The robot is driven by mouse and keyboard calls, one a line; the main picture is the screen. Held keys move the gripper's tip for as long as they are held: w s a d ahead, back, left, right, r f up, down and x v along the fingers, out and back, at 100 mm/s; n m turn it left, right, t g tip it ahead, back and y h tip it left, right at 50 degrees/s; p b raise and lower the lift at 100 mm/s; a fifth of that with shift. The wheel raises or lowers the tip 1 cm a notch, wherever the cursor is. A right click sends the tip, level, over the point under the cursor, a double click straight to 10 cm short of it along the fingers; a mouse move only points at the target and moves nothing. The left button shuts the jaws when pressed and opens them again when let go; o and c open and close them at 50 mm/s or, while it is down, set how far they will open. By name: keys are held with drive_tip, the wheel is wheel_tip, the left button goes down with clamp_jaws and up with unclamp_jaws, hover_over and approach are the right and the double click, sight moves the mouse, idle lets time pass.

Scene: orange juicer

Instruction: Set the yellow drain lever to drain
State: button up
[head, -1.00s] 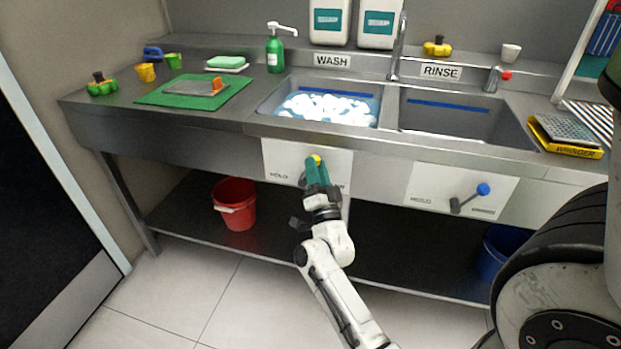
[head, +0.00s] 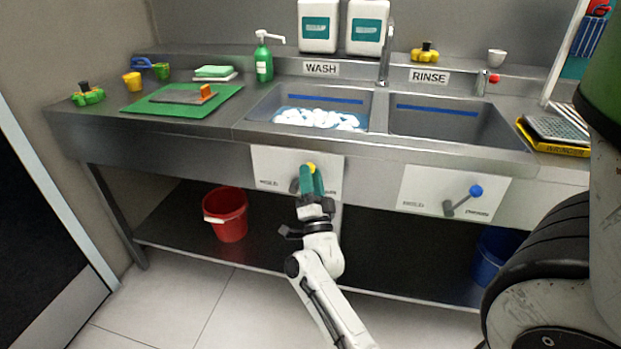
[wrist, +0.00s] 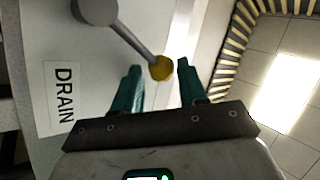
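The yellow drain lever has a grey arm and a yellow knob (head: 311,168). It is on the white panel (head: 270,165) under the WASH sink. In the wrist view its grey hub (wrist: 95,9) is at the top left, and the arm runs to the yellow knob (wrist: 161,68). The DRAIN label (wrist: 63,97) is on the panel. By that label's lettering, the lever tilts up and toward the DRAIN side. My gripper (head: 312,179) is open, with green fingers either side of the knob and gaps showing in the wrist view (wrist: 160,72).
The WASH sink (head: 262,106) holds white foam. A second lever with a blue knob (head: 476,190) is on the right panel. A red bucket (head: 227,214) and blue bucket (head: 495,255) stand on the lower shelf. The counter edge overhangs the panels.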

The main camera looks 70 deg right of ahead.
drive_tip(key=shift+o, duration=1.3)
drive_tip(key=v, duration=1)
drive_tip(key=shift+a+f, duration=0.25)
drive_tip(key=shift+a, duration=0.05)
drive_tip(key=shift+s, duration=0.1)
